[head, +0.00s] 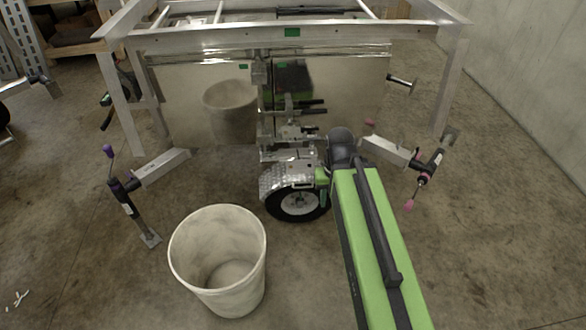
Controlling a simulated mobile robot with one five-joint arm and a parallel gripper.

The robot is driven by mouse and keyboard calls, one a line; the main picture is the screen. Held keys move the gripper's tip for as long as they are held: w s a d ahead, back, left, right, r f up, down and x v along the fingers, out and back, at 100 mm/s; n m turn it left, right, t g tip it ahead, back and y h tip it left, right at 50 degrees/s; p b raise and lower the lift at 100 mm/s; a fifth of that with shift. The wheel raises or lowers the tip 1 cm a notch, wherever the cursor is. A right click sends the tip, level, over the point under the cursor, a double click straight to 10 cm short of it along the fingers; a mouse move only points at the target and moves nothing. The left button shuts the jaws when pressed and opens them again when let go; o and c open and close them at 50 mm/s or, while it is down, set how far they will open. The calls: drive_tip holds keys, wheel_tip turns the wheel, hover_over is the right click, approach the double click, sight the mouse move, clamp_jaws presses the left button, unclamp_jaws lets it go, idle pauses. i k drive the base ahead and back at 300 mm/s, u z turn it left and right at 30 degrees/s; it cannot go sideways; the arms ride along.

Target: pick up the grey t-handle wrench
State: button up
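I cannot make out a grey t-handle wrench for certain in the head view. A short bar with dark ends (401,83) sticks out at the right side of the trailer, but it is too small to identify. My green arm (378,245) reaches from the bottom right toward the trailer front, ending in a dark rounded joint (341,138). The fingers of my gripper cannot be told apart from the metal parts beyond it. Whether it holds anything is not visible.
An aluminium trailer (200,42) with a shiny panel stands ahead. A wheel (298,203) with a fender is below it. Jack legs stand at left (130,205) and right (428,172). A whitish bucket (220,262) stands front left. Floor at far right is clear, before a wall (525,75).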

sight(310, 137)
drive_tip(key=z, duration=0.05)
drive_tip(key=i, duration=1)
drive_tip(key=u, duration=0.1)
